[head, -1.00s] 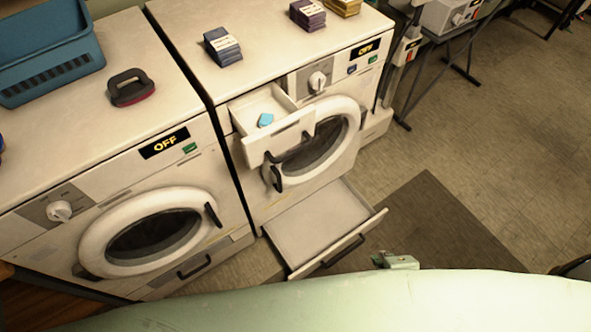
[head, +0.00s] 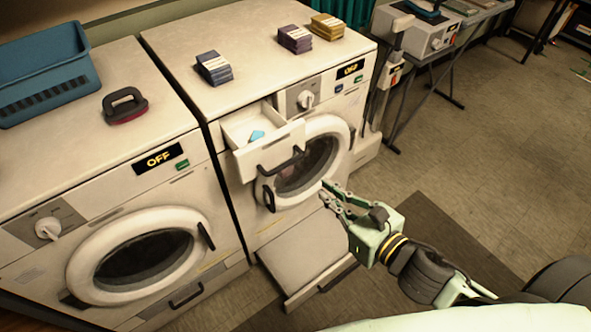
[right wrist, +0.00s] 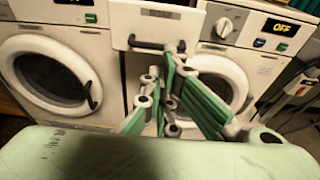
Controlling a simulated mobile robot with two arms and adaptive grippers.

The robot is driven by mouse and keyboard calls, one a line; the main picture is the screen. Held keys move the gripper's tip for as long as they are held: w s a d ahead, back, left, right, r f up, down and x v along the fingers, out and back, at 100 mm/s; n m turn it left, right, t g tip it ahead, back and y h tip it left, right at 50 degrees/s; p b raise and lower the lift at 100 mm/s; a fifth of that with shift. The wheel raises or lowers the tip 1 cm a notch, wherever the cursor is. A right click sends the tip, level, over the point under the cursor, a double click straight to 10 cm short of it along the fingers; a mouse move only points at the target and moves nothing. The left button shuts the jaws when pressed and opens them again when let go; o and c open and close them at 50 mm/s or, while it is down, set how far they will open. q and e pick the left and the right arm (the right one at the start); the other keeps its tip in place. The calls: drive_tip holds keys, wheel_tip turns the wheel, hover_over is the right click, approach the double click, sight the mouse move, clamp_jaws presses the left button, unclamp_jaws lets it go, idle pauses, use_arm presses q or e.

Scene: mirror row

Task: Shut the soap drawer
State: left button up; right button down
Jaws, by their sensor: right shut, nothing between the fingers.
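The soap drawer (head: 262,158) is pulled out from the upper left of the right washing machine (head: 222,115). It has a white front with a dark bar handle (head: 280,162), and a small blue piece (head: 257,135) lies inside. In the right wrist view the drawer front (right wrist: 157,25) is at the top, beyond the fingers. My right gripper (head: 327,191) is shut and empty, in front of the machine's round door, to the right of and lower than the drawer, apart from it. It also shows in the right wrist view (right wrist: 168,75). My left gripper is not in view.
A lower flap drawer (head: 305,255) is also out at the machine's foot, below my right gripper. The left washing machine (head: 110,190) stands alongside. Stacked packs (head: 214,68), a black-handled brush (head: 124,106) and a blue basket (head: 45,65) rest on top.

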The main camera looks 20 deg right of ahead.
sight(258, 133)
drive_tip(key=p+x, duration=0.3)
drive_tip(key=x, duration=0.8)
drive_tip(key=shift+r, duration=0.1)
drive_tip(key=shift+w+a+f, duration=0.1)
drive_tip(key=shift+w+f, duration=0.1)
drive_tip(key=shift+w, duration=0.15)
drive_tip(key=r+x, duration=0.1)
drive_tip(key=x, duration=0.8)
drive_tip(key=r+b+x, duration=0.1)
drive_tip(key=x, duration=0.3)
drive_tip(key=shift+w+r, duration=0.3)
drive_tip(key=shift+w, duration=0.2)
drive_tip(key=shift+r, duration=0.2)
drive_tip(key=shift+r, duration=0.1)
